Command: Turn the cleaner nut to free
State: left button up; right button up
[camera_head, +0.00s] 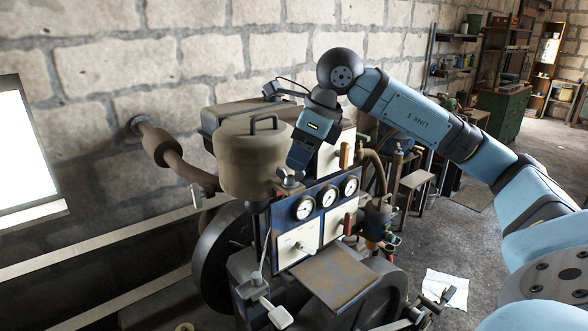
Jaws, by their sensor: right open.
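The air cleaner (248,160) is a tan round canister with a dark loop handle on its lid, on top of the engine. A small grey knob-like piece that looks like the cleaner nut (287,180) shows at the canister's lower right side. My right gripper (294,172) points down at this piece from above, beside the canister. It is open; its fingers are small and partly merge with the nut, so I cannot tell whether they touch it or stand around it. My left gripper is not in view.
A blue panel with several round gauges (326,196) stands just right of the nut. A rusty pipe (165,150) joins the cleaner from the wall. A flat plate (333,277) and levers sit lower in front. Open floor with a white sheet (445,288) lies at right.

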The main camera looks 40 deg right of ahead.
jog(key=v, duration=0.9)
jog(key=shift+r, duration=0.25)
jog(key=shift+s+d, duration=0.1)
jog(key=shift+s, duration=0.05)
